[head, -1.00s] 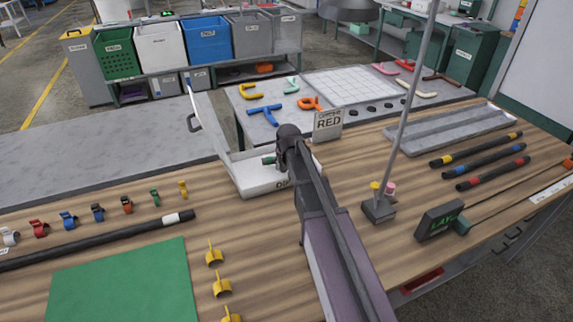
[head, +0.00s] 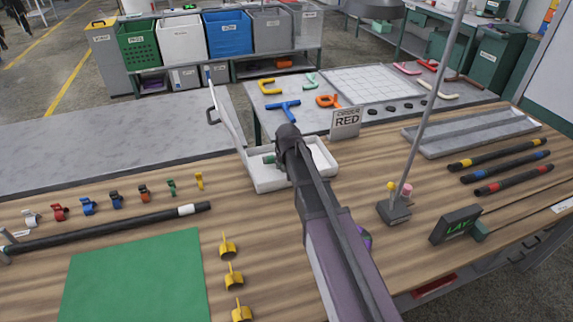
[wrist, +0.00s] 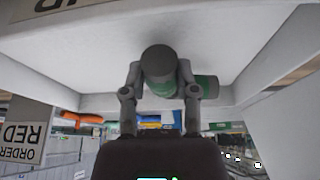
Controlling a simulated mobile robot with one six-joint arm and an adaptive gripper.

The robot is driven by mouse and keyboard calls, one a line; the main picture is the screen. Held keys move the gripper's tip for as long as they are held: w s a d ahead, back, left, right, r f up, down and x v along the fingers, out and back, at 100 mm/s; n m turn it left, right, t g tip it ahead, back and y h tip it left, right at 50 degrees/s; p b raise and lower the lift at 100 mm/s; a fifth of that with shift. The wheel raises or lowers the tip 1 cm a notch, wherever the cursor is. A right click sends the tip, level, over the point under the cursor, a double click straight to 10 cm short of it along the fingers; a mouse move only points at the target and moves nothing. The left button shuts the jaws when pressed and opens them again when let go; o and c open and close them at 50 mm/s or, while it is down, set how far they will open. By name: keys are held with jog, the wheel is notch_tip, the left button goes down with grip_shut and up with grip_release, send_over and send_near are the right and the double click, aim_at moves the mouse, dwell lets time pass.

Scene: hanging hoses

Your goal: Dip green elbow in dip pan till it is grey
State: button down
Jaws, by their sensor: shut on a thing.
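The green elbow (head: 269,159) shows as a small green piece beside my gripper (head: 288,152), inside the outline of the white dip pan (head: 262,182). In the wrist view, my gripper (wrist: 160,78) is shut on the elbow (wrist: 205,86). One round end of the elbow is dark grey, and green shows on the band below it and on the right arm. The pan's white floor and walls (wrist: 90,45) surround it there. My arm hides part of the pan in the head view. I cannot tell whether the elbow touches the pan floor.
The pan's raised lid (head: 229,122) stands at its left. An "ORDER RED" sign (head: 345,122) is just behind. A pole on a stand (head: 394,210) rises to the right. Yellow clips (head: 233,275) and a green mat (head: 135,280) lie front left. Coloured hoses lie on the right.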

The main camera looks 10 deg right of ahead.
jog(key=shift+d, duration=0.1)
dwell(0.4)
jog(key=shift+w+d, duration=0.35)
jog(key=shift+d, duration=1.25)
jog(key=shift+w+d, duration=0.3)
jog(key=shift+d, duration=1.25)
jog(key=shift+w+d, duration=0.35)
jog(key=shift+d, duration=1.25)
jog(key=shift+s+a, duration=0.35)
jog(key=shift+a, duration=1.3)
jog(key=shift+s+a, duration=0.3)
jog(key=shift+a, duration=1.3)
jog(key=shift+s+a, duration=0.35)
jog(key=shift+a, duration=1.3)
jog(key=shift+d, duration=0.1)
jog(key=shift+w+d, duration=0.35)
jog(key=shift+d, duration=1.25)
jog(key=shift+w+d, duration=0.3)
jog(key=shift+d, duration=1.3)
jog(key=shift+w+d, duration=0.35)
jog(key=shift+d, duration=1.25)
jog(key=shift+r, duration=0.1)
